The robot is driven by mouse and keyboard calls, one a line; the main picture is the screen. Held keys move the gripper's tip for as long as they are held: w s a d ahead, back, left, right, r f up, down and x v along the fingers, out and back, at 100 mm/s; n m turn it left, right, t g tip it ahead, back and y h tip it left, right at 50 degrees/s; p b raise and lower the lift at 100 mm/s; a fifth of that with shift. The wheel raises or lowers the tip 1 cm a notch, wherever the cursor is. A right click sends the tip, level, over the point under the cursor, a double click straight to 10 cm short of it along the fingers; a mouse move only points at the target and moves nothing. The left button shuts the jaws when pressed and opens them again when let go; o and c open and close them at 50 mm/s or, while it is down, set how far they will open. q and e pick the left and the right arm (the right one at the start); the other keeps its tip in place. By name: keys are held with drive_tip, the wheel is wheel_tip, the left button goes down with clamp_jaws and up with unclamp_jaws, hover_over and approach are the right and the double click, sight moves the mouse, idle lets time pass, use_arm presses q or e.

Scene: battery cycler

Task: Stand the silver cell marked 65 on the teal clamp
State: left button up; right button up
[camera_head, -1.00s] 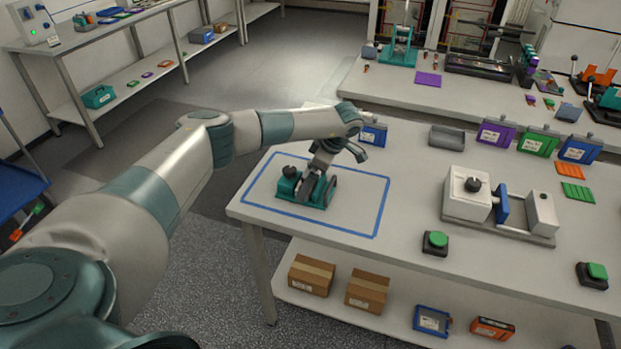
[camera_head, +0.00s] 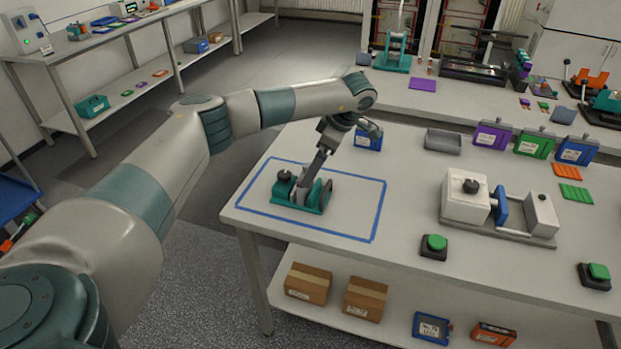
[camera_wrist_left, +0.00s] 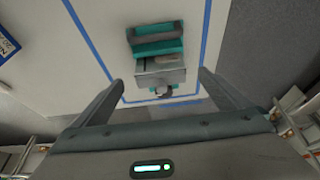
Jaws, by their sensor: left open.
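The teal clamp (camera_head: 318,203) stands inside a blue taped rectangle on the near table. It also shows in the left wrist view (camera_wrist_left: 156,30), upper middle. My left gripper (camera_head: 312,170) reaches down over the clamp. In the wrist view its fingers (camera_wrist_left: 161,82) are spread apart, one on each side of a grey block (camera_wrist_left: 160,75) at the clamp. A gap shows between the block and each finger. I cannot tell if this block is the silver cell or part of the clamp; no 65 is readable. My right gripper is not in view.
A white and blue press (camera_head: 500,208) stands right of the taped area. Green button boxes (camera_head: 434,247) sit along the front. A grey tray (camera_head: 443,140) and purple, green and blue boxes (camera_head: 493,133) line the back. The table between tape and press is clear.

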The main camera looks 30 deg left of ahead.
use_arm(q)
drive_tip(key=shift+b+v, duration=0.35)
drive_tip(key=shift+v, duration=1.5)
drive_tip(key=shift+s+f, duration=0.1)
drive_tip(key=shift+f, duration=0.05)
